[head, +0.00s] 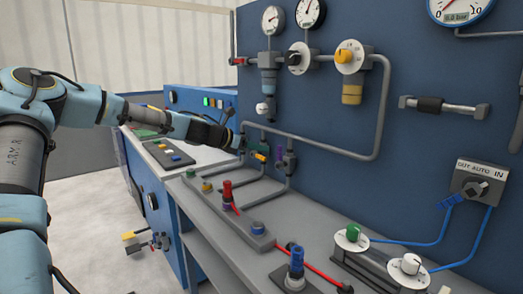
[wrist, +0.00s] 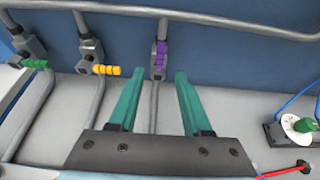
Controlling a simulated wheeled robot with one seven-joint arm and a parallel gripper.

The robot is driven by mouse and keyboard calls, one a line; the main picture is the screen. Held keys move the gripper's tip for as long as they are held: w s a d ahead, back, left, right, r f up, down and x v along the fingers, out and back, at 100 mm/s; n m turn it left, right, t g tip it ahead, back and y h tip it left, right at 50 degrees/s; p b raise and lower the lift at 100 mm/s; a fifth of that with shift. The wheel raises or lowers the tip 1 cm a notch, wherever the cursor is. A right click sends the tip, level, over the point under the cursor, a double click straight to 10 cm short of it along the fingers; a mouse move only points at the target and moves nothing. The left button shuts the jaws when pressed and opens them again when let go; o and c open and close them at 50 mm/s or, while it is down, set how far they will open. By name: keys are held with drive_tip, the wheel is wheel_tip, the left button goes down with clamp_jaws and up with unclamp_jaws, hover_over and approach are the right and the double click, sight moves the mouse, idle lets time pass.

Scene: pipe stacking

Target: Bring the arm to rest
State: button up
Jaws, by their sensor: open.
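My arm (head: 160,118) reaches from the left of the head view toward the blue panel. My gripper (head: 262,149) is at its end, low in front of the panel, and looks small there. In the wrist view my gripper (wrist: 160,73) is open, with two teal fingers apart and nothing held between them. A purple-handled valve (wrist: 161,58) on a vertical grey pipe lies beyond the fingertips, in line with the gap. The valve also shows in the head view (head: 280,160), just right of the gripper. I cannot tell whether the fingers touch the pipe.
Green (wrist: 36,64) and yellow (wrist: 106,70) valve handles stand left of the fingers. A grey pipe (wrist: 225,20) runs across above them. A blue console (head: 200,99) stands behind the arm.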

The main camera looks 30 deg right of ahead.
drive_tip(key=shift+s, duration=0.1)
idle(0.3)
drive_tip(key=s+a+f+m+y, duration=0.2)
drive_tip(key=s+a+f+m, duration=0.1)
drive_tip(key=a, duration=0.1)
drive_tip(key=s+a+f+m+g+y, duration=0.1)
drive_tip(key=s+a+f+m+y, duration=0.1)
drive_tip(key=s+a+f+m, duration=0.1)
drive_tip(key=s+a+f+m+y, duration=0.2)
drive_tip(key=s+a+f+m, duration=0.1)
drive_tip(key=a+f+m, duration=0.1)
drive_tip(key=shift+a+f+m, duration=0.4)
drive_tip(key=shift+a+f, duration=0.1)
drive_tip(key=shift+a, duration=0.3)
drive_tip(key=s+a+r+m+y, duration=0.1)
drive_tip(key=s+a+m+y, duration=0.2)
drive_tip(key=a, duration=1.2)
drive_tip(key=s+a+r+m+y, duration=0.2)
drive_tip(key=s+a+m+y, duration=0.2)
drive_tip(key=s+a+m, duration=0.3)
drive_tip(key=s+a, duration=0.4)
drive_tip(key=a, duration=0.5)
drive_tip(key=shift+m, duration=0.4)
drive_tip(key=shift+w, duration=0.1)
